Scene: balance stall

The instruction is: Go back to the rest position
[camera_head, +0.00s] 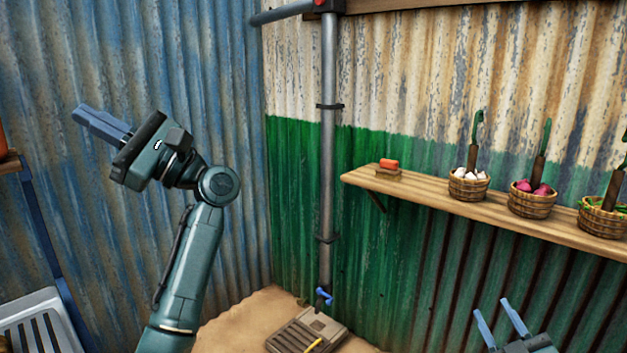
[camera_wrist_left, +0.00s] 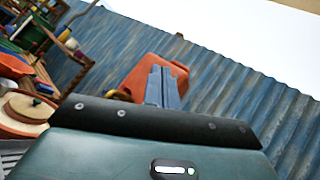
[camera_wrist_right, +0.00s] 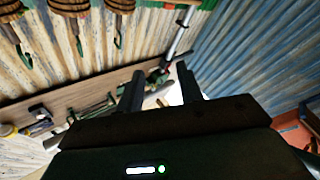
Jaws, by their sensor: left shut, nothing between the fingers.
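My left gripper (camera_head: 80,112) is raised in front of the blue corrugated wall in the head view, pointing to the upper left. Its fingers are together with nothing between them; they also show in the left wrist view (camera_wrist_left: 162,88). My right gripper (camera_head: 500,316) is low at the bottom right of the head view, pointing up. Its two fingers stand apart with an empty gap, which also shows in the right wrist view (camera_wrist_right: 160,88). Neither gripper touches anything that I can see.
A vertical pipe (camera_head: 329,160) stands in the corner. A red-orange container (camera_wrist_left: 140,75) shows behind my left fingers.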

